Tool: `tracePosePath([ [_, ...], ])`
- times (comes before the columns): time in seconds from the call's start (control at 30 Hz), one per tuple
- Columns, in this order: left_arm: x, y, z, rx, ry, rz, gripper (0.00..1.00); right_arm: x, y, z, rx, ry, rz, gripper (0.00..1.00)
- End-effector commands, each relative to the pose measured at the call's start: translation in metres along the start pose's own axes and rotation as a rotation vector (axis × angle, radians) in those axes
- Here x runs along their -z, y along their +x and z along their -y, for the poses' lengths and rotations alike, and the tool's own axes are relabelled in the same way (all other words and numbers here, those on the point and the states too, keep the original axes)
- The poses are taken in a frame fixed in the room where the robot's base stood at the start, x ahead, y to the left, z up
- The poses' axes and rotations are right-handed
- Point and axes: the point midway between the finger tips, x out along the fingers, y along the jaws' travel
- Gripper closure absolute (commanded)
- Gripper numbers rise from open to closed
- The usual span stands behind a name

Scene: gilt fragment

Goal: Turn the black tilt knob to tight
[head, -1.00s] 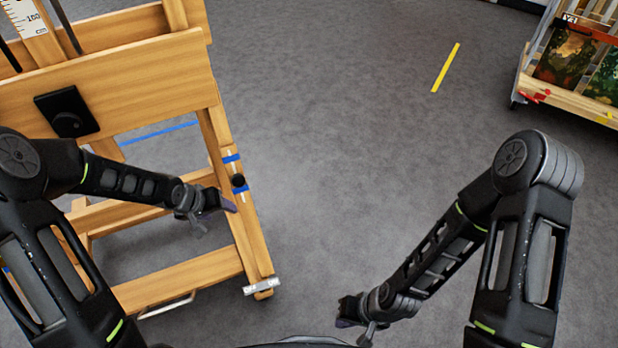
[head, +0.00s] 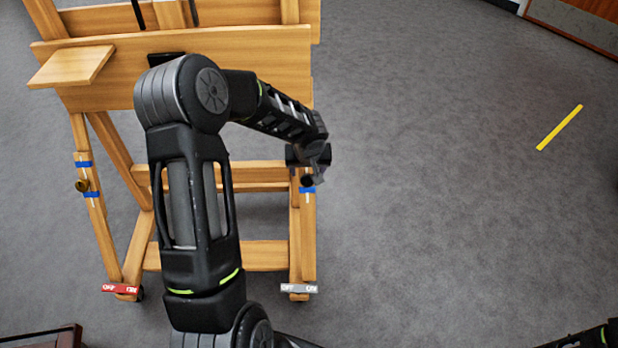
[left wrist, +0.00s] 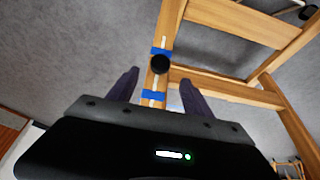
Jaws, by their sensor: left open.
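The black tilt knob (head: 307,181) sits on the right leg of the wooden easel (head: 265,256), partly hidden by my left gripper in the head view. In the left wrist view the round black knob (left wrist: 160,64) shows clearly, with blue tape above and below it on the leg. My left gripper (head: 310,158) is beside the knob in the head view. In the left wrist view its two fingers (left wrist: 159,78) are spread, with the leg between them in the picture and nothing held. I cannot tell the remaining distance to the knob. My right gripper is out of view.
A brass knob (head: 82,185) is on the easel's left leg. A red lever (head: 120,288) and a grey lever (head: 299,288) are at the feet. A wooden shelf (head: 72,66) juts out at upper left. Open floor with a yellow strip (head: 559,127) lies right.

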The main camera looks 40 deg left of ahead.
Motion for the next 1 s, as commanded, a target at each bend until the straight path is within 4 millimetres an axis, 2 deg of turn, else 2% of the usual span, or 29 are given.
tracePosePath([
  [0.17,0.0,0.008,0.0,0.0,0.0,0.001,0.41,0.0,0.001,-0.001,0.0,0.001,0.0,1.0],
  [0.6,-0.001,0.07,-0.001,-0.001,0.001,0.003,0.41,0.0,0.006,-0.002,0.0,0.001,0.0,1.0],
  [0.73,0.0,0.077,-0.001,-0.002,0.002,0.001,0.41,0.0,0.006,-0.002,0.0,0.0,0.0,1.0],
  [1.0,0.0,0.078,-0.001,-0.002,0.002,0.0,0.41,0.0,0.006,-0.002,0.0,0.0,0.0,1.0],
])
